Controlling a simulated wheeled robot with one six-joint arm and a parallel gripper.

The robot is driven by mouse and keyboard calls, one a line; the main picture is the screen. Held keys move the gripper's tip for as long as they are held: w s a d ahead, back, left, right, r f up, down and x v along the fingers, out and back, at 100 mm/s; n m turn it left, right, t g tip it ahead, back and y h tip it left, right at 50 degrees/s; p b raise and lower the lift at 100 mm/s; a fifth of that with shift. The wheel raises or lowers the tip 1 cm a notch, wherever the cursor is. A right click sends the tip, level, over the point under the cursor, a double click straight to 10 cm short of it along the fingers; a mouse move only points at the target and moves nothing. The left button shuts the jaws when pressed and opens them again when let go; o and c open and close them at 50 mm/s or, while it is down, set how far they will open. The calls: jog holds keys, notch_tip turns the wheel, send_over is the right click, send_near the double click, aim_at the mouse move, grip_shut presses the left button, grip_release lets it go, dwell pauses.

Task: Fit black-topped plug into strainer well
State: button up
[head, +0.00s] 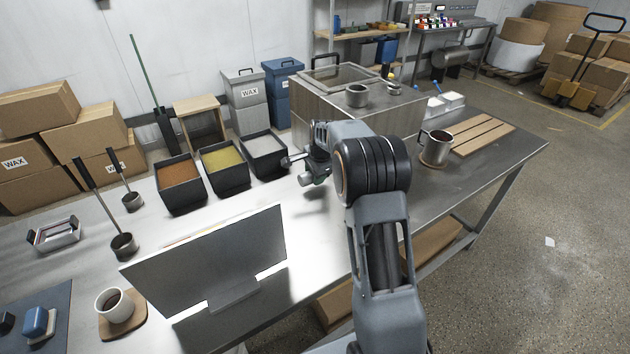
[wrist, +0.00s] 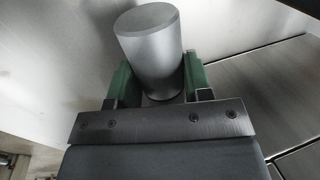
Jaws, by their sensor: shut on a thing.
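My gripper (head: 316,170) is shut on a smooth grey metal cylinder. In the wrist view the cylinder (wrist: 148,45) stands out between the two green finger pads (wrist: 195,72). No black top shows on its visible end, and its other end is hidden. In the head view my gripper is in front of the steel cabinet (head: 400,112), right of the black bins, and partly hidden by my own wrist. A metal cup (head: 357,96) stands on the cabinet next to a framed glass lid (head: 340,77). I cannot tell which opening is the strainer well.
Three black bins with orange, yellow and white contents (head: 222,163) stand left of my gripper. An upright grey panel (head: 210,262) stands on the steel table in front. A metal mug (head: 436,147) and a slatted wooden board (head: 484,134) are at the right.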

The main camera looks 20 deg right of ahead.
jog(key=shift+f, duration=1.5)
jog(key=shift+f, duration=0.15)
jog(key=o, duration=1)
